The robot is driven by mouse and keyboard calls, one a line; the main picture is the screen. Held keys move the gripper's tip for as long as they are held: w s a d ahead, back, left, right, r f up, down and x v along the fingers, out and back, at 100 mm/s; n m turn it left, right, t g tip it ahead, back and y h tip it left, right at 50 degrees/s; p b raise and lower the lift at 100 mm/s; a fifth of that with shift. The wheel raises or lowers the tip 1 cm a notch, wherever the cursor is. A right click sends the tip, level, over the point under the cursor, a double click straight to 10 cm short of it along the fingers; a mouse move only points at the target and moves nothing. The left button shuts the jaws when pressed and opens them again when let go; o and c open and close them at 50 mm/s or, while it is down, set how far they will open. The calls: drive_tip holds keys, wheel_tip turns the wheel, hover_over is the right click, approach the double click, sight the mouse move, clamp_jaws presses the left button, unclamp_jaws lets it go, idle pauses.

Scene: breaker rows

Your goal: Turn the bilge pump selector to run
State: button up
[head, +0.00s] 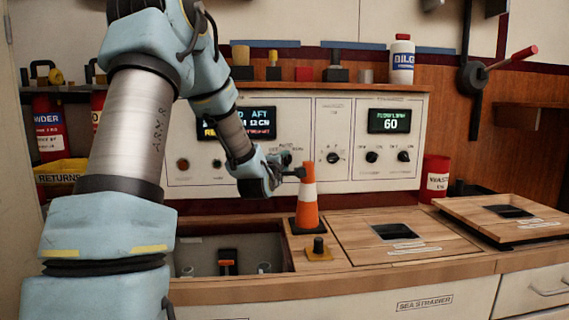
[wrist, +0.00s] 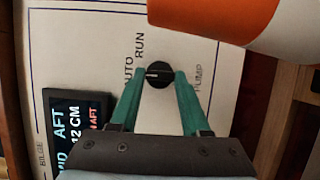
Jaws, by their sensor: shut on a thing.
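The bilge pump selector is a round black knob (wrist: 157,74) on the white panel, seen in the wrist view. Its white pointer mark points left in that view, toward the word AUTO; the word RUN is printed above and left of the knob. My gripper (wrist: 160,82) has its two teal fingers on either side of the knob and is shut on it. In the head view my gripper (head: 291,173) is at the panel's lower middle and hides the knob.
An orange and white cone (head: 307,200) stands on the counter just right of my gripper and is close in the wrist view (wrist: 225,20). A lit display (wrist: 76,125) is beside the selector. An open bay (head: 205,245) lies below; other knobs (head: 333,157) are to the right.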

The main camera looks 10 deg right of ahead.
clamp_jaws()
drive_tip(key=shift+r+p, duration=0.1)
drive_tip(key=shift+p, duration=0.2)
drive_tip(key=shift+r+m+g+p, duration=0.15)
drive_tip(key=shift+m+g+p, duration=0.15)
drive_tip(key=shift+m+p, duration=0.35)
drive_tip(key=shift+d+r+m+g+y+p, duration=0.1)
drive_tip(key=shift+m+g+y+p, duration=0.25)
drive_tip(key=shift+m+p, duration=0.7)
drive_tip(key=shift+m+g+y+p, duration=0.45)
drive_tip(key=shift+m+y+p, duration=0.6)
drive_tip(key=shift+m+p, duration=0.85)
drive_tip(key=o, duration=0.7)
unclamp_jaws()
